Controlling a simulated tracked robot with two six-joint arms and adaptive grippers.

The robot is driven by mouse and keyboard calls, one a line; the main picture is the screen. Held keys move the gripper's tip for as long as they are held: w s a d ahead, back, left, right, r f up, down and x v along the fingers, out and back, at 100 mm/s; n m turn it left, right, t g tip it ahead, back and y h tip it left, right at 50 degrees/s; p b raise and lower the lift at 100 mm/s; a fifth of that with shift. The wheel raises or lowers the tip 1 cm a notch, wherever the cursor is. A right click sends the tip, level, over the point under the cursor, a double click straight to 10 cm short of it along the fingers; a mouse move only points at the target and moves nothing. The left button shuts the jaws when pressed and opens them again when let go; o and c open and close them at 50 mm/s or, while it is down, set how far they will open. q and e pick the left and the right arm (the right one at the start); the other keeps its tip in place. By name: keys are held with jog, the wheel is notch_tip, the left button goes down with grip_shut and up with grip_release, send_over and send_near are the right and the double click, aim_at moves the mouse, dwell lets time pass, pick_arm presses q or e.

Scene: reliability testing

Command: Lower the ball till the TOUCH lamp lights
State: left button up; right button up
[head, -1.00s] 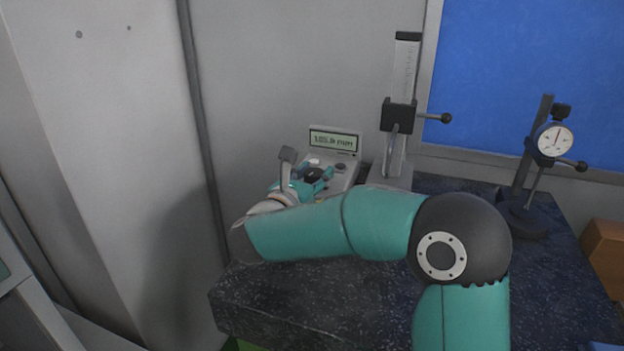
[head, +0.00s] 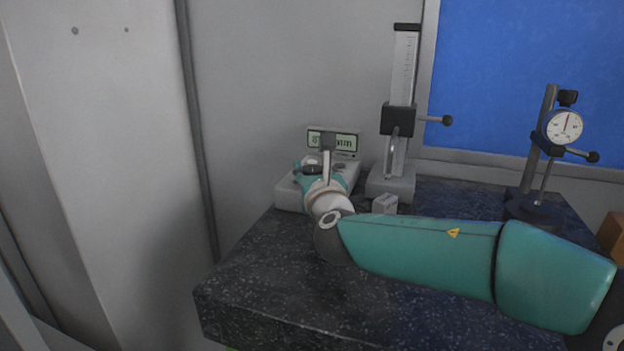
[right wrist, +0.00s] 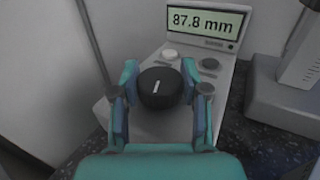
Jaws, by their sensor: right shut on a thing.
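My right gripper (right wrist: 161,92) is shut on a round dark knob (right wrist: 161,88) with a white mark, on the sloping grey control box (right wrist: 160,130). The box's display (right wrist: 203,22) reads 87.8 mm in the right wrist view. A pale round button or lamp (right wrist: 172,55) and a dark one (right wrist: 210,64) sit beyond the knob; I cannot tell which is the TOUCH lamp. In the head view the height gauge (head: 404,65) stands right of the box. Its black carriage (head: 397,119) carries a thin rod (head: 391,160); the ball is too small to make out. My left gripper is not in view.
A small grey block (head: 384,204) lies on the dark speckled stone table (head: 260,290) before the gauge's foot. A dial indicator on a stand (head: 563,127) is at the right. A brown box (head: 613,237) shows at the right edge. The front left of the table is clear.

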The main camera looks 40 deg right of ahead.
jog(key=shift+d+r, duration=0.1)
jog(key=shift+r, duration=0.1)
jog(key=o, duration=1.2)
jog(key=shift+f, duration=0.1)
jog(key=shift+c, duration=0.2)
jog(key=shift+f, duration=0.1)
jog(key=v, duration=1.2)
